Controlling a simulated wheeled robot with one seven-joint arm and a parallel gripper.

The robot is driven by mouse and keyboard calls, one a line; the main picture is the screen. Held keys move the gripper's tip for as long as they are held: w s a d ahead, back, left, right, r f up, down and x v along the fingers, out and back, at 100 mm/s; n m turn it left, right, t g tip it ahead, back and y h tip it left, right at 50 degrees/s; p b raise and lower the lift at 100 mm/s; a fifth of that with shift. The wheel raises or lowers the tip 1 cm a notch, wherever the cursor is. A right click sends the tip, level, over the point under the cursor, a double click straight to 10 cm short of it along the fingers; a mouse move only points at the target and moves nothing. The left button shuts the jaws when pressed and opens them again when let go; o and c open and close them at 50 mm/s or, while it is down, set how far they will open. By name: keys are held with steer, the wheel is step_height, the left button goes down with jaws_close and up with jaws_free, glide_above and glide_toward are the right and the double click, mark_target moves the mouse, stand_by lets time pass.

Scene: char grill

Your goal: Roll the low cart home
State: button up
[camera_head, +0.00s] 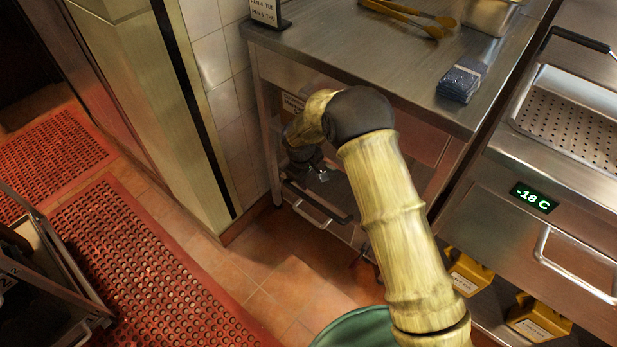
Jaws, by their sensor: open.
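A low steel unit with a long dark handle bar (318,203), which looks like the low cart, stands under the steel table. Only part of its front shows; the rest is hidden by the table and my arm. My bamboo-textured arm reaches in under the table's edge. My gripper (322,176) is small and dark in the shade there. It is open, just above and behind the handle bar in the picture. I cannot tell whether it touches the unit.
The steel table (410,65) bears tongs (415,18) and a dark blue stack (460,82). A freezer unit (555,205) stands right, with yellow boxes (540,318) below. A dark rack (45,270) and red mats (150,270) lie left. Some tiled floor is clear.

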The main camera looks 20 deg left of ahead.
steer(key=s+d+f+n+t+h+b, duration=0.3)
steer(key=f+n+b, duration=0.1)
steer(key=n, duration=0.6)
steer(key=s+d+f+n+t+h+b, duration=0.3)
steer(key=f+n, duration=0.4)
steer(key=n, duration=0.4)
steer(key=s+d+f+n+t+h+b, duration=0.3)
steer(key=s+f+n+h+b, duration=0.1)
steer(key=n, duration=0.7)
steer(key=shift+s+f+t+b, duration=0.4)
steer(key=shift+f+b, duration=0.4)
steer(key=shift+b, duration=0.25)
steer(key=shift+c, duration=0.5)
steer(key=shift+s, duration=0.1)
